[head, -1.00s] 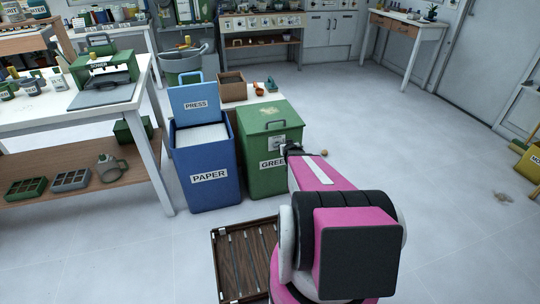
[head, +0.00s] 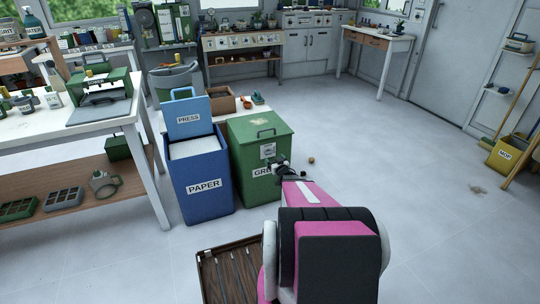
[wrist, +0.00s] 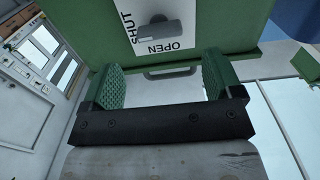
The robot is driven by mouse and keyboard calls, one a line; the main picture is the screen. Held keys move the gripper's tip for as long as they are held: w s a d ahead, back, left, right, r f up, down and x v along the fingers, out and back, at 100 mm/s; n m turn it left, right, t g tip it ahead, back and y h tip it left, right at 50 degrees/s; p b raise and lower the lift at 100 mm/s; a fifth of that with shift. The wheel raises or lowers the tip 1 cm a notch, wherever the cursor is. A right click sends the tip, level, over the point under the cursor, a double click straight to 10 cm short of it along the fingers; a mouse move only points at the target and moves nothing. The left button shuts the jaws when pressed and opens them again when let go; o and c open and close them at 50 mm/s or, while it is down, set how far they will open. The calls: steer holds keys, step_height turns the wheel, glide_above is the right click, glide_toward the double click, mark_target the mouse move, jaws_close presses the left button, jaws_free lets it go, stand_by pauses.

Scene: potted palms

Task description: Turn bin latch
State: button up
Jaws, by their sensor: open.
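The green bin (head: 262,140) stands on the floor right of the blue paper bin, with its lid down. Its front carries a white latch plate (head: 268,150), which also shows in the wrist view (wrist: 188,47), marked SHUT and OPEN. On the plate sits a grey latch knob (wrist: 160,31), its bar lying nearly level in that picture. My gripper (wrist: 168,72) is open with green pads and nothing between them. The latch lies beyond the fingertips, apart from them. In the head view my gripper (head: 278,162) is close in front of the bin and hides part of its label.
The blue paper bin (head: 203,185) stands close on the left, its lid raised. A slatted wooden tray or crate (head: 232,272) lies low beside my arm. A white table (head: 75,125) is at left. A small round brown thing (head: 311,160) lies right of the bin. Floor at right is mostly clear.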

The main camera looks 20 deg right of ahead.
mark_target(270, 153)
steer(key=w, duration=0.6)
steer(key=shift+w+a, duration=0.1)
steer(key=shift+w, duration=0.2)
steer(key=c, duration=0.9)
